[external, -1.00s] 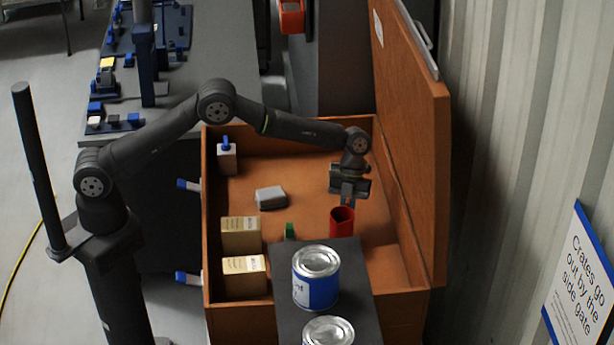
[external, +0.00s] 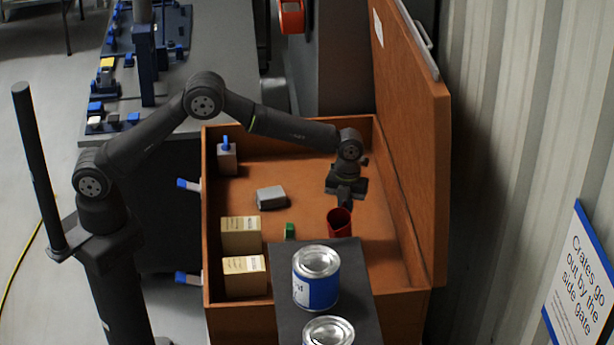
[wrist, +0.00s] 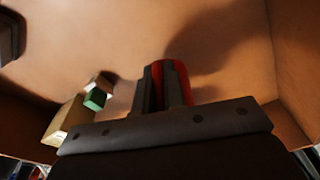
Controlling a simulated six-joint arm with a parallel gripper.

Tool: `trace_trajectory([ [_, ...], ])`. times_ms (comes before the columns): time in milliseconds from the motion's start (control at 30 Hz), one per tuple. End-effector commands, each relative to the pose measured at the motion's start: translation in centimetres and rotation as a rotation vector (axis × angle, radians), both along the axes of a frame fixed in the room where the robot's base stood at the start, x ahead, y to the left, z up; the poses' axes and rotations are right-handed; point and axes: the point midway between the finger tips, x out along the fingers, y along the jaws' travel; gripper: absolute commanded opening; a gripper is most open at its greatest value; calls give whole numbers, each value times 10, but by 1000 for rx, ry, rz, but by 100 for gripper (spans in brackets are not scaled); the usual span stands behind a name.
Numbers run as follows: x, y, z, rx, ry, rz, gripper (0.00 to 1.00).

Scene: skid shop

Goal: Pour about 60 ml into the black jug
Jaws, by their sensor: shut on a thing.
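My gripper (external: 345,200) is shut on a red cup (external: 339,226) inside the orange-brown crate (external: 395,258). The cup's round mouth faces up in the external view, and its inside looks dark, so I cannot tell what it holds. In the wrist view the two dark fingers (wrist: 163,92) stand against the red cup (wrist: 172,72). Its height above the crate floor is unclear. I cannot make out a black jug in either view.
The crate holds a grey block (external: 270,197), a small green block (external: 289,231), two tan boxes (external: 241,234) and a blue-topped bottle (external: 227,158). Blue-labelled cans (external: 316,278) stand on a dark board (external: 355,285) in front. The raised lid (external: 418,130) borders the right.

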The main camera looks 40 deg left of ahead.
Motion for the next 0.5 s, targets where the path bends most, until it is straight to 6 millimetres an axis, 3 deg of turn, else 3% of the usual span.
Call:
trace_trajectory([
  [500, -34, -14, 36, 120, -314, -6, 0],
])
